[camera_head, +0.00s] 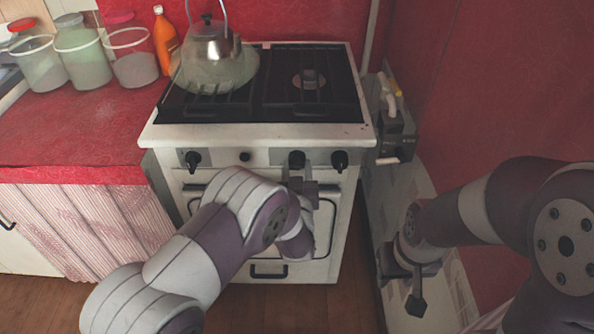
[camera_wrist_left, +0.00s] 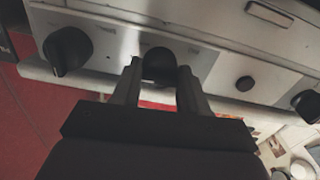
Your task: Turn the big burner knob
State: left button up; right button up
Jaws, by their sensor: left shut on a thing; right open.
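The stove (camera_head: 255,132) has a row of black knobs on its white front panel. My left gripper (camera_head: 298,177) is at the second large knob from the right (camera_head: 296,158). In the left wrist view its two fingers stand on either side of this dark round knob (camera_wrist_left: 159,62), shut on it. The rightmost knob (camera_head: 340,160) stands beside it and shows at the left of the wrist view (camera_wrist_left: 68,50). Another large knob (camera_head: 192,160) is at the panel's left. My right gripper (camera_head: 402,284) is open and empty, low to the right of the stove.
A kettle (camera_head: 210,52) stands on the left burner; the right burner (camera_head: 309,79) is bare. Several jars (camera_head: 83,52) and an orange bottle (camera_head: 165,40) stand on the red counter at left. A dark appliance (camera_head: 396,130) is right of the stove. The oven handle (camera_head: 190,207) is below the knobs.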

pick_arm(q)
jog(key=shift+d+n+b, duration=0.1)
jog(key=shift+n+b, duration=6.5)
jog(key=shift+n, duration=2)
jog(key=o, duration=1)
jog(key=shift+o, duration=0.2)
jog(key=shift+r, duration=0.1)
jog(key=s+p, duration=0.2)
jog(key=s, duration=1)
jog(key=shift+s, duration=0.4)
